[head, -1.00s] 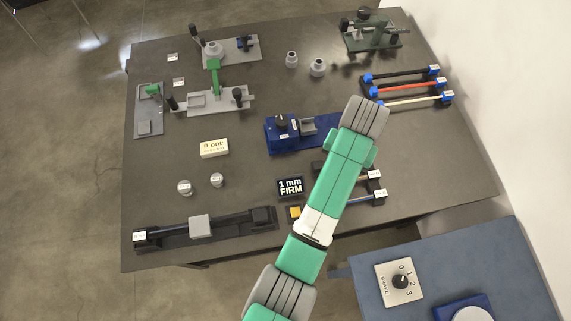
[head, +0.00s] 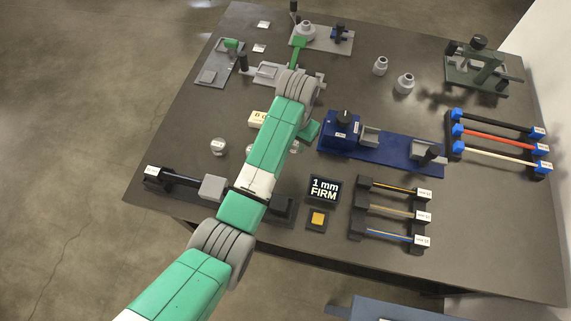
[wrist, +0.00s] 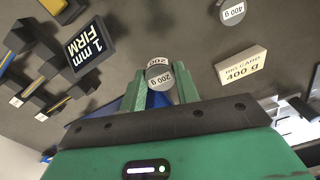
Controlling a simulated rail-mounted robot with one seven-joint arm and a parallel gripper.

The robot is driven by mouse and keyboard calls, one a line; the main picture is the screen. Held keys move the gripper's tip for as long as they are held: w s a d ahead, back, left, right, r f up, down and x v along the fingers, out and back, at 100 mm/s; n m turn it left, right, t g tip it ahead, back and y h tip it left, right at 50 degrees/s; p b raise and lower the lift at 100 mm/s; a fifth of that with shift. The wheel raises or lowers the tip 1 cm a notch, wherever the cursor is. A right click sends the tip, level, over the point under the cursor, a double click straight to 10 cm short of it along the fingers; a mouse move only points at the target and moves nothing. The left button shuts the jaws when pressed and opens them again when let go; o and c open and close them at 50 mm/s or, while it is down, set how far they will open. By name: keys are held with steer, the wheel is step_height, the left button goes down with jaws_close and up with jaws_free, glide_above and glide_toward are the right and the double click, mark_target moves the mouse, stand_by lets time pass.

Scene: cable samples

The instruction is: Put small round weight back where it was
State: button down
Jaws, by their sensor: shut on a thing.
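My gripper (wrist: 160,85) is shut on a small round grey weight (wrist: 159,76) with white "200 g" labels. It holds the weight between its two green fingers in the wrist view. In the head view my arm hides the fingers and this weight. A second round weight, labelled 400 g (wrist: 232,12), is at the top of the wrist view, apart from the gripper. On the table in the head view, one round weight (head: 218,147) stands in the open and another (head: 267,146) is partly covered by my arm.
A cream "400 g" card (wrist: 241,66) lies near the weights. A blue device (head: 365,150) and a "1 mm FIRM" display (head: 323,190) stand right of my arm. Racks with cable samples (head: 392,212) are at the front right. Bare tabletop (head: 170,140) lies at the left.

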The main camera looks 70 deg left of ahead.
steer(key=f+b, duration=0.1)
steer(key=f, duration=0.2)
steer(key=s+a+f+b, duration=0.1)
steer(key=f, duration=0.3)
steer(key=s+a+f+b, duration=0.1)
steer(key=f, duration=0.3)
steer(key=shift+s+a+f, duration=0.15)
steer(key=shift+a, duration=0.1)
steer(key=shift+f, duration=0.1)
steer(key=c, duration=1)
jaws_free()
steer(key=shift+c, duration=0.2)
step_height(320, 180, up, 12)
steer(key=p, duration=0.3)
